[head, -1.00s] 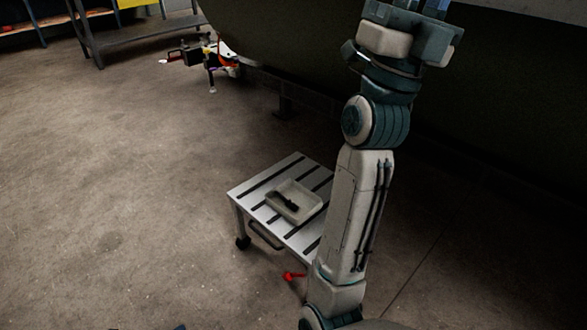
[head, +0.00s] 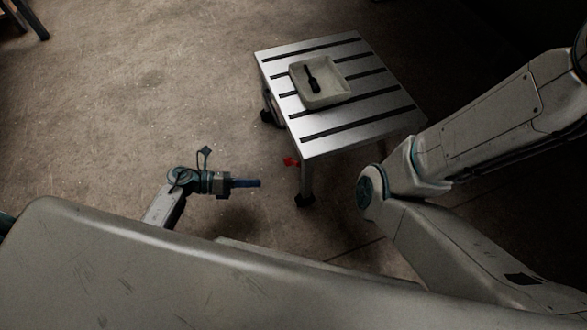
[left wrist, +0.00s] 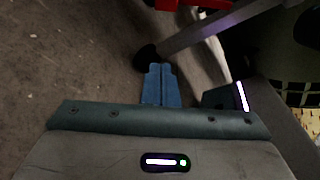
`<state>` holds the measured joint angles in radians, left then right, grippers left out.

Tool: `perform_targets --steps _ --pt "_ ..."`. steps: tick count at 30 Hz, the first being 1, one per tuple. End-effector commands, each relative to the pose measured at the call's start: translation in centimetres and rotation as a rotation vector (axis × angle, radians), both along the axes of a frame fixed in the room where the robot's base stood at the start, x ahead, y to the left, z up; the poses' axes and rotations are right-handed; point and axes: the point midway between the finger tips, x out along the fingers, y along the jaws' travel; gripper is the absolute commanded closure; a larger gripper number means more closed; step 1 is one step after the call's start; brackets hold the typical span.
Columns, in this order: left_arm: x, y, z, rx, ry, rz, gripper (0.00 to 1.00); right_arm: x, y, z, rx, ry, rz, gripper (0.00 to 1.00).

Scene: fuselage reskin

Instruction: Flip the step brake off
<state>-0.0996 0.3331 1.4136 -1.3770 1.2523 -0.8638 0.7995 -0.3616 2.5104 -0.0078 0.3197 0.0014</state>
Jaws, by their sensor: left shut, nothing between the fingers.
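The step (head: 335,125) is a low metal platform on legs with dark anti-slip strips, standing on the floor right of centre in the head view. A small red brake lever (head: 290,161) shows at its near left leg. In the left wrist view a red part (left wrist: 190,3) shows at the top edge, above a pale leg (left wrist: 215,30) with a dark foot. My left gripper (head: 258,183) is shut and empty, its blue fingers pointing right, a little left of that leg and below the red lever. Its fingers also show in the left wrist view (left wrist: 160,85). My right gripper is out of view.
A shallow pale tray (head: 338,93) holding a dark tool (head: 312,80) sits on the step. My right arm fills the right side of the head view. Open concrete floor (head: 130,110) lies left of the step.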

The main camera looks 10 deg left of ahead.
Motion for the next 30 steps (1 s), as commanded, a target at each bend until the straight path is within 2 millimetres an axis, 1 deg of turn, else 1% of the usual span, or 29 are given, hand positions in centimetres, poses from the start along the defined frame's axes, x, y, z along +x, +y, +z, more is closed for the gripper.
perform_targets --steps 8,11,13,17,27,30 --pt "0.0 0.0 0.0 0.0 0.0 0.0 1.0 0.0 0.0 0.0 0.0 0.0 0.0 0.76" --pt "0.1 -0.3 -0.1 -0.001 0.0 0.0 1.0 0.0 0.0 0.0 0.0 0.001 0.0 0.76" --pt "0.4 -0.9 -0.2 -0.003 -0.001 0.001 1.0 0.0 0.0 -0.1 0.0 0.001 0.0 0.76" --pt "1.0 -2.9 -0.6 -0.005 -0.002 0.001 1.0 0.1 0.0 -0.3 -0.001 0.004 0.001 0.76" --pt "3.3 -9.5 -2.2 -0.005 -0.002 0.001 1.0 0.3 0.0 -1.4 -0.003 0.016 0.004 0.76" --pt "4.4 -8.5 -0.8 0.001 -0.002 0.001 1.0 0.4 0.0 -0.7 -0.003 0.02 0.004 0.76"
